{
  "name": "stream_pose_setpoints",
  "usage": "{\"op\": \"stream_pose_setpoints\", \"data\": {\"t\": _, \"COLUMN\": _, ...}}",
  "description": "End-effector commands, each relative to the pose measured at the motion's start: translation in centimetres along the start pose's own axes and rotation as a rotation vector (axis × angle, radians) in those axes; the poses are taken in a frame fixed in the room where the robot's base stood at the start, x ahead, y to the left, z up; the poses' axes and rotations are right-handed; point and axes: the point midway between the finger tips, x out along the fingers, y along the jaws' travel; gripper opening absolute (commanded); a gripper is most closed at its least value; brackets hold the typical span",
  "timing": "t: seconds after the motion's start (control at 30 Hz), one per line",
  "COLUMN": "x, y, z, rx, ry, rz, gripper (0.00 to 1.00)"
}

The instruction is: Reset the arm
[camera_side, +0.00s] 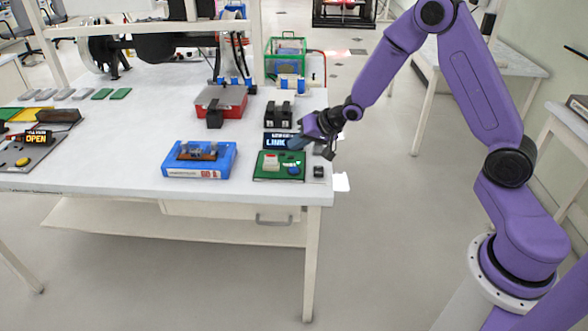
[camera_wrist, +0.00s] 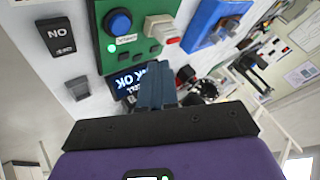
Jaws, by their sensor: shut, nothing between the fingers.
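My purple arm reaches in from the right over the table's right end. My gripper (camera_side: 297,143) is shut and empty, its dark fingers just above and behind the green board (camera_side: 264,174). It also shows in the wrist view (camera_wrist: 157,72), with its closed fingers overlapping the lit display (camera_wrist: 128,80). The display (camera_side: 275,141) shows LINK in the side view; part of it is hidden by the fingers. The board carries a blue button (camera_wrist: 118,22) and a pale block with a red part (camera_wrist: 162,29). Whether the fingers touch anything cannot be told.
A blue box (camera_side: 200,174) stands left of the board. A small black block (camera_side: 319,171) lies at the table's right edge. Behind are a black two-post holder (camera_side: 279,115) and a red tray (camera_side: 234,104). An OPEN sign (camera_side: 39,137) stands far left.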

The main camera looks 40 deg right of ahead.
Motion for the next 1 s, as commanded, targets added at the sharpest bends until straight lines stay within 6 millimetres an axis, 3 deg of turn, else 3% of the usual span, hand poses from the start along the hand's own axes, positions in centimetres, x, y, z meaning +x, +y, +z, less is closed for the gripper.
{"op": "stream_pose_setpoints", "data": {"t": 0.4, "x": -0.1, "y": -0.1, "z": 0.1, "rx": -0.005, "ry": -0.002, "rz": 0.001, "gripper": 0.00}}
{"op": "stream_pose_setpoints", "data": {"t": 0.57, "x": -1.8, "y": -2.1, "z": 1.9, "rx": -0.107, "ry": -0.048, "rz": 0.022, "gripper": 0.00}}
{"op": "stream_pose_setpoints", "data": {"t": 0.67, "x": -4.4, "y": -4.2, "z": 4.6, "rx": -0.245, "ry": -0.114, "rz": 0.048, "gripper": 0.00}}
{"op": "stream_pose_setpoints", "data": {"t": 0.8, "x": -9.4, "y": -6.4, "z": 9.3, "rx": -0.476, "ry": -0.237, "rz": 0.081, "gripper": 0.00}}
{"op": "stream_pose_setpoints", "data": {"t": 1.0, "x": -17.7, "y": -6.9, "z": 16.1, "rx": -0.813, "ry": -0.437, "rz": 0.090, "gripper": 0.00}}
